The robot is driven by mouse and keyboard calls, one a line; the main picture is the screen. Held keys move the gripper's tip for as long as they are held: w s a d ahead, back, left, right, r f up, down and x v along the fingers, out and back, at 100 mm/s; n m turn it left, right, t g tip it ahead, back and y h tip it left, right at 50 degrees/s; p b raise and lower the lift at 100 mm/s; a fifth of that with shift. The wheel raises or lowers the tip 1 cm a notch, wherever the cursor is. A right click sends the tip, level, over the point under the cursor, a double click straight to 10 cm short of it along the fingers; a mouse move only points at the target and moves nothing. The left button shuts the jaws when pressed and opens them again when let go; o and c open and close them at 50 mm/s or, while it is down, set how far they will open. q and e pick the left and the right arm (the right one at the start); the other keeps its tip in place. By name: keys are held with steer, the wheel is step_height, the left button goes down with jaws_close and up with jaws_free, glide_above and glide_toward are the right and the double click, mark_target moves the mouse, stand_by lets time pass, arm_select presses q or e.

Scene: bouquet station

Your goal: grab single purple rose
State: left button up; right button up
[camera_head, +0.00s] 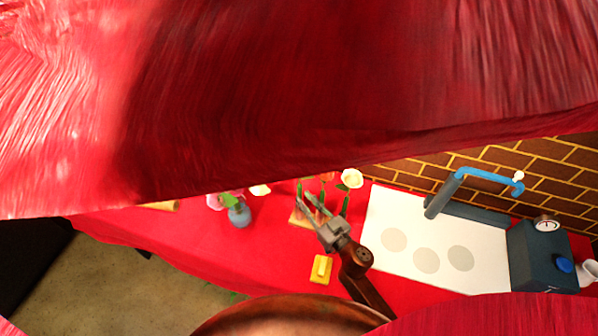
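A pink-purple flower (214,201) shows at the blue vase (239,215), left of centre on the red table. Its top is partly covered by a large red, petal-like surface close to the camera. I cannot tell whether it is the single purple rose. My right gripper (304,199) is over the table, right of the vase, with its two fingers apart and nothing visible between them. Its fingertips point up-left near a wooden holder (298,220) with green stems. My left gripper is not in view.
The red surface (300,80) hides the upper half. A white rose (351,178) stands behind my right gripper. A yellow block (321,269) lies in front.

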mark_target(301, 194)
steer(key=x, duration=0.3)
steer(key=shift+w+d+f, duration=0.1)
steer(key=shift+d, duration=0.1)
steer(key=shift+w+a, duration=0.4)
steer(key=shift+w, duration=0.05)
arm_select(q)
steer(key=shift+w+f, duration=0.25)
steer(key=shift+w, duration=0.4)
arm_select(e)
jaws_close()
